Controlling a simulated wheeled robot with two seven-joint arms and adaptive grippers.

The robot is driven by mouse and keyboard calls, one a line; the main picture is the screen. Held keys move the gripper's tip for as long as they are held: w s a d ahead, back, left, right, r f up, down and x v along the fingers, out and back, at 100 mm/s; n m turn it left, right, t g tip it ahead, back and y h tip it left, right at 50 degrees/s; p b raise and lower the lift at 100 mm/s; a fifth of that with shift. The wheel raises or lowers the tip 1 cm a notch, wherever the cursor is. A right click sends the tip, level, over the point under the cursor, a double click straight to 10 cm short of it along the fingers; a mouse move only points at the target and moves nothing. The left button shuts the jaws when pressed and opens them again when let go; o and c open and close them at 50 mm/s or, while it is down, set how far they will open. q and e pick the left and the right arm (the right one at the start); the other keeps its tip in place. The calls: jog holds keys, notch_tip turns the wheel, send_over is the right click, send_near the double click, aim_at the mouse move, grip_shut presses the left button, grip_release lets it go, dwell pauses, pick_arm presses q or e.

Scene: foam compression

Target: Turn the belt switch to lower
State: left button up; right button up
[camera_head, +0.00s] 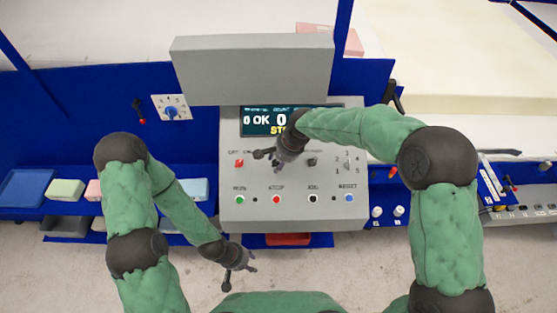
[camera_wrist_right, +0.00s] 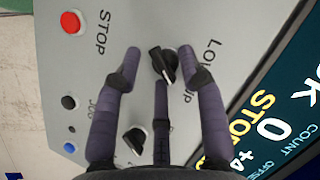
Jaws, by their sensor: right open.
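The belt switch, a black rotary knob (camera_wrist_right: 164,66) with a raised ridge, sits on the grey control panel (camera_head: 240,215). In the right wrist view its label, partly covered by a finger, reads "LO" and "UP". My right gripper (camera_head: 272,160) is open in front of the panel and hides this knob in the head view. In the right wrist view its purple fingers spread around the knob, with no clear grip on it; I cannot tell if any finger touches. The ridge lies at a slant. My left gripper (camera_head: 240,270) is empty, fingers apart, low below the panel.
A second black knob (camera_wrist_right: 135,140) is close to the fingers. A red stop button (camera_head: 276,199) and other buttons line the panel's lower edge. A display (camera_head: 258,121) is above. Blue shelves with foam blocks (camera_head: 66,189) are at left; a large cream slab (camera_head: 470,75) is at right.

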grip_shut()
jog(key=shift+s+d, duration=0.1)
